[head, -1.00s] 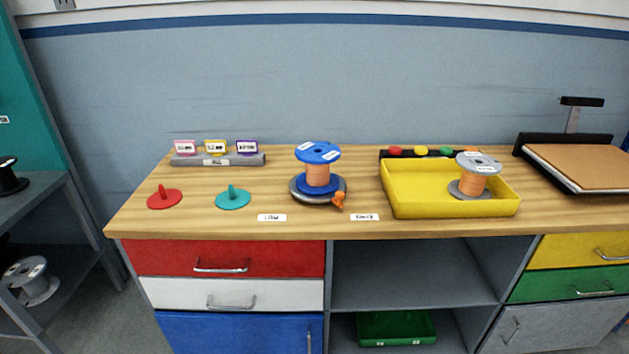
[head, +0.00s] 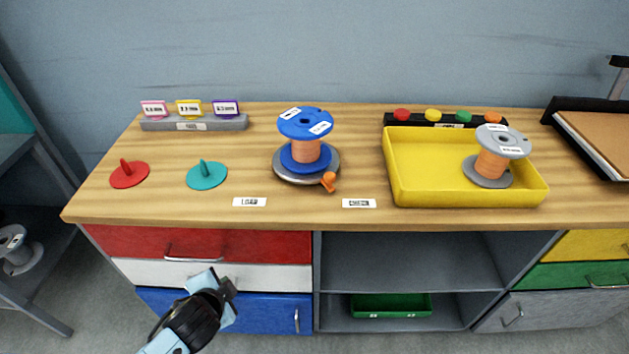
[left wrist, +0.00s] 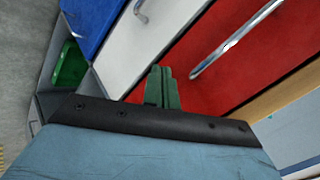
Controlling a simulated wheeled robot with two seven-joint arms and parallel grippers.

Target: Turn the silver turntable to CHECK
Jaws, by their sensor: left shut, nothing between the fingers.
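The silver turntable (head: 335,168) lies flat on the wooden bench, with a blue spool of copper-coloured wire (head: 305,148) standing on it. An orange knob (head: 328,181) on the turntable's rim faces the front right, between two white labels on the bench edge. The left label (head: 249,202) and the right label (head: 359,203) are too small to read surely. My left gripper (head: 228,288) is shut and empty, low in front of the drawers and apart from the turntable. In the left wrist view its green fingertips (left wrist: 163,88) are together before the red drawer. My right gripper is not in view.
A yellow tray (head: 420,196) holding a grey spool (head: 490,160) stands right of the turntable. Red (head: 129,175) and teal (head: 206,175) knobbed discs lie to the left. A card rack (head: 195,123) and a coloured button bar (head: 448,119) stand behind. Drawer handles (head: 193,256) stick out in front.

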